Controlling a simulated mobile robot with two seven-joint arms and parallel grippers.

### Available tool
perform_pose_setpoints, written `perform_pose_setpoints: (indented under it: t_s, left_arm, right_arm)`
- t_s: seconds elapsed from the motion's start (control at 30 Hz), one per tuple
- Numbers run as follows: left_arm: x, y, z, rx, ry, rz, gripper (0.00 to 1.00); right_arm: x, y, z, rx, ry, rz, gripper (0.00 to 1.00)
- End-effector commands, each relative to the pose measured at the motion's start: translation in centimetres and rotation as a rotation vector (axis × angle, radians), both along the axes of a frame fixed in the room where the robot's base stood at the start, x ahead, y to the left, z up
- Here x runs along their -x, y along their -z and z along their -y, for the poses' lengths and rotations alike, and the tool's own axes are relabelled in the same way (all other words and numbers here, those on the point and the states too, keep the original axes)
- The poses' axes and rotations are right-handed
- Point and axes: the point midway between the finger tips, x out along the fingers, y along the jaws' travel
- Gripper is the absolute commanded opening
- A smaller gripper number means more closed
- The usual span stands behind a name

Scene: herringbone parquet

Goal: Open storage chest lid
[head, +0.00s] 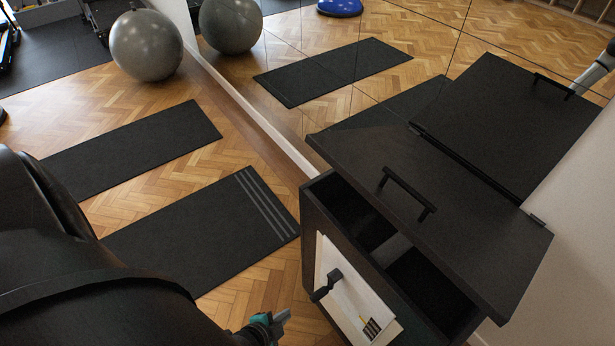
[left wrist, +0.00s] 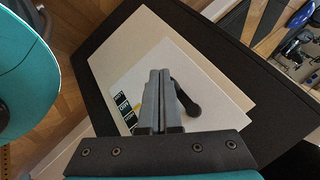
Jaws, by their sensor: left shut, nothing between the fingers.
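The dark storage chest (head: 312,225) stands at the right in the head view. Its black lid (head: 470,225) is tilted up and partly open, with dark compartments showing beneath. A black bar handle (head: 405,195) sits on the lid. The chest front carries a pale panel (head: 350,300) with a dark knob-like handle (head: 325,286). My left gripper (head: 280,318) is left of this panel, low in the head view. In the left wrist view its fingers (left wrist: 160,73) are shut and empty, in front of the pale panel (left wrist: 205,75). My right gripper is not seen.
A mirror wall (head: 320,115) runs behind the chest and reflects the lid and floor. Black mats (head: 205,230) lie on the parquet to the left. A grey ball (head: 146,45) is at the back left. A pale wall (head: 560,250) stands close right of the chest.

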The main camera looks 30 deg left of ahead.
Motion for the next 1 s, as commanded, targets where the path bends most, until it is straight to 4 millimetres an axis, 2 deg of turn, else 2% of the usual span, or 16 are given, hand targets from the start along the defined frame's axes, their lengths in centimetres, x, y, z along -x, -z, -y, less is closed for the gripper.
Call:
perform_pose_setpoints:
  t_s: [0.03,0.07,0.2,0.3,0.4,0.6,0.7,0.83,1.0]
  left_arm:
    - [-2.2,-0.1,-0.7,-0.074,0.068,0.094,0.00]
    - [-3.5,-0.8,-1.1,-0.128,0.113,0.150,0.00]
    - [-8.6,-4.9,-3.2,-0.441,0.310,0.418,0.00]
    - [-11.1,-8.5,-4.6,-0.718,0.428,0.592,0.00]
    - [-12.5,-12.3,-5.6,-1.027,0.524,0.745,0.00]
    - [-12.5,-19.1,-6.1,-1.674,0.642,0.957,0.00]
    - [-11.7,-21.3,-5.7,-1.932,0.664,1.012,0.00]
    - [-10.9,-22.9,-5.2,-2.138,0.673,1.045,0.00]
    - [-11.2,-24.0,-4.8,-2.216,0.671,1.056,0.00]
  right_arm:
    - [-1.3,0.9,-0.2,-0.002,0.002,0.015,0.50]
    - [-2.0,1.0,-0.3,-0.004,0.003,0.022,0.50]
    - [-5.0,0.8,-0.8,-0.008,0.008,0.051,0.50]
    - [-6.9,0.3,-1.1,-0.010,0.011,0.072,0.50]
    - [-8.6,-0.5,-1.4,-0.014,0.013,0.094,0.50]
    - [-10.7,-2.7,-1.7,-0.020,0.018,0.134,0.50]
    - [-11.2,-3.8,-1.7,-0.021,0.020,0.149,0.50]
    - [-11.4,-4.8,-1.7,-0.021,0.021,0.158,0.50]
    - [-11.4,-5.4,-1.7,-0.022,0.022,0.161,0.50]
